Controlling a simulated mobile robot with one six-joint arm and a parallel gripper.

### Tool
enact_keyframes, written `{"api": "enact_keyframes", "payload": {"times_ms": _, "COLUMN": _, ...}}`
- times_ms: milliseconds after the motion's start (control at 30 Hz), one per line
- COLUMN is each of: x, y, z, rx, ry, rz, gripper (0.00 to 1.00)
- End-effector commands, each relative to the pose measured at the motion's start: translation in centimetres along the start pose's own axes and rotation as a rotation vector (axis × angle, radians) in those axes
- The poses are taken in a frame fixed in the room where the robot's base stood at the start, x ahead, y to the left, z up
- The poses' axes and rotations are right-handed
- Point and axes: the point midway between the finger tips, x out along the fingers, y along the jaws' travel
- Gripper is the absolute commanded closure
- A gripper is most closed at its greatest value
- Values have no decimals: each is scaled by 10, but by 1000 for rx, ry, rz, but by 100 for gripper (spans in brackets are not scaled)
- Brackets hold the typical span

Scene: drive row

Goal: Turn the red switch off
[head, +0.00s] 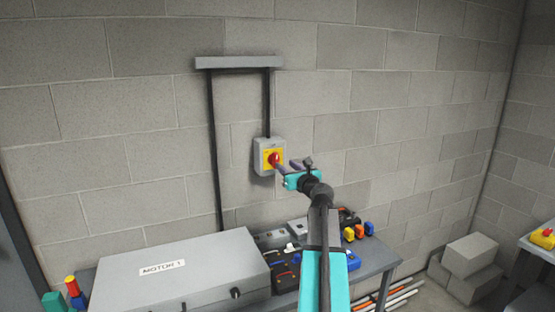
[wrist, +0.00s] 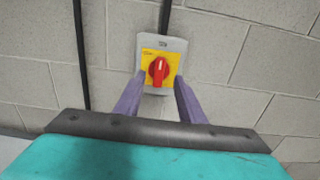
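The red switch (head: 274,158) is a rotary knob on a yellow plate in a grey box on the block wall. In the wrist view the red knob (wrist: 158,69) stands roughly upright, tilted slightly. My gripper (head: 283,168) is close in front of the box, at the knob's lower right in the head view. In the wrist view my gripper (wrist: 154,84) has its two purple fingers apart, with the fingertips at the lower left and lower right of the knob. Nothing is held between them. I cannot tell whether the fingertips touch the plate.
Black conduits run from a grey trunking bar (head: 237,62) down the wall. A large grey case (head: 180,270) labelled MOTOR 1 stands below left. A bench (head: 375,265) with tools and coloured parts is below. Concrete blocks (head: 470,255) are stacked at right.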

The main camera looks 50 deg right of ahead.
Motion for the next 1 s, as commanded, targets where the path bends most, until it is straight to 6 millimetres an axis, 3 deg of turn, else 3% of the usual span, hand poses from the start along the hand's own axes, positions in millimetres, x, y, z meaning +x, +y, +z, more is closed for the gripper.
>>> {"api": "enact_keyframes", "payload": {"times_ms": 600, "x": 64, "y": 0, "z": 1, "rx": 0, "ry": 1, "rz": 2, "gripper": 64}}
{"api": "enact_keyframes", "payload": {"times_ms": 1000, "x": 82, "y": 2, "z": 0, "rx": 1, "ry": 0, "rz": 1, "gripper": 64}}
